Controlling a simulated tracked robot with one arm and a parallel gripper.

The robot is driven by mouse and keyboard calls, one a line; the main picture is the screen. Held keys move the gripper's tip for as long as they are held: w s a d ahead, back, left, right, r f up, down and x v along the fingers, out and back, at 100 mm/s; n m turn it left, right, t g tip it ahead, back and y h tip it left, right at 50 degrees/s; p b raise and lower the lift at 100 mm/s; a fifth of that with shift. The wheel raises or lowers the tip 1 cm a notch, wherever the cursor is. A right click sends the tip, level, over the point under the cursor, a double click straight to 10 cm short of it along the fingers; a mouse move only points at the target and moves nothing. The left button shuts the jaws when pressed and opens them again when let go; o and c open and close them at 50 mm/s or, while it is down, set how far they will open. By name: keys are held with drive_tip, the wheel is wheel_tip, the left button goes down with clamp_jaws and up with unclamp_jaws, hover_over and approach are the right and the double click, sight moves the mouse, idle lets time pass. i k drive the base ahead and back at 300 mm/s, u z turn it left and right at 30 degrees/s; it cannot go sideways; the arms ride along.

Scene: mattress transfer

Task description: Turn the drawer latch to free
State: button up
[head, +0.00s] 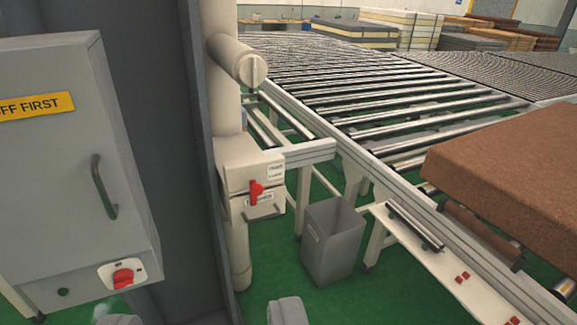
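A red latch (257,190) sits on the front of a small cream drawer box (236,172) fixed to a cream post, near the middle of the head view. The latch is upright, with its wider part at the top. A drawer front with a small grey handle (262,212) and a label is just below and around it. My gripper (205,314) shows only at the bottom edge, as two grey fingertips set wide apart with nothing seen between them. It is well short of the latch and lower in the picture.
A grey cabinet (60,150) with a handle and red rotary switch (123,278) fills the left, beside a dark column. A grey bin (333,240) stands right of the drawer. A roller conveyor (400,110) and brown mattress (515,165) lie right. Green floor is clear below.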

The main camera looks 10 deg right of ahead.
sight(256, 189)
drive_tip(key=z, duration=0.1)
drive_tip(key=i, duration=0.95)
